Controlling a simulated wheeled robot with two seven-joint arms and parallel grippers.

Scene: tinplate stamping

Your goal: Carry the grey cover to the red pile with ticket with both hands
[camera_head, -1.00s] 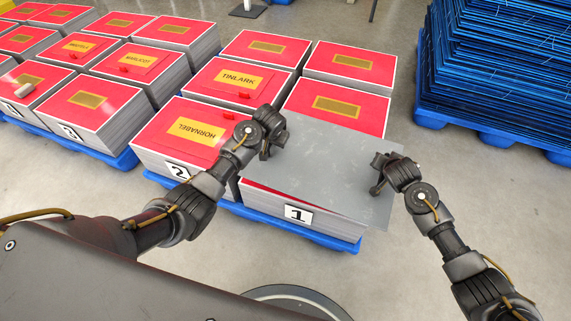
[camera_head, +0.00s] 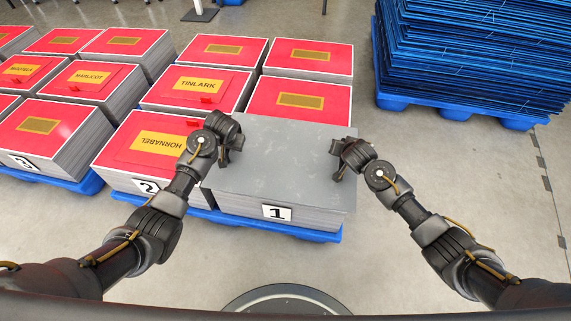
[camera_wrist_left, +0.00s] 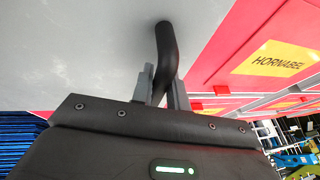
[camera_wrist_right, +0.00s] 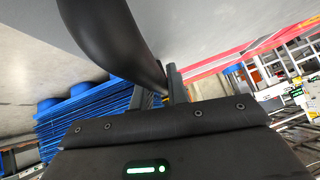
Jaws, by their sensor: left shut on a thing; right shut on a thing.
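The grey cover (camera_head: 275,165) is a flat plate at pile 1 (camera_head: 310,224), hiding its top. I cannot tell whether it touches the pile. My left gripper (camera_head: 229,146) is shut on a black handle (camera_wrist_left: 166,50) at the cover's left side. My right gripper (camera_head: 337,160) is shut on another black handle (camera_wrist_right: 115,40) at its right side. Red piles with yellow name plates stand close by: HORNABEL (camera_head: 135,150), on the stack labelled 2, is just left of the cover, and TINLARK (camera_head: 170,90) is behind it. Both have small red tabs.
Red piles with plain gold plates (camera_head: 320,90) stand directly behind the cover. More red piles (camera_head: 45,125) stand at the left on blue pallets. A tall blue stack (camera_head: 470,60) is at the back right. The floor (camera_head: 450,180) at right is clear.

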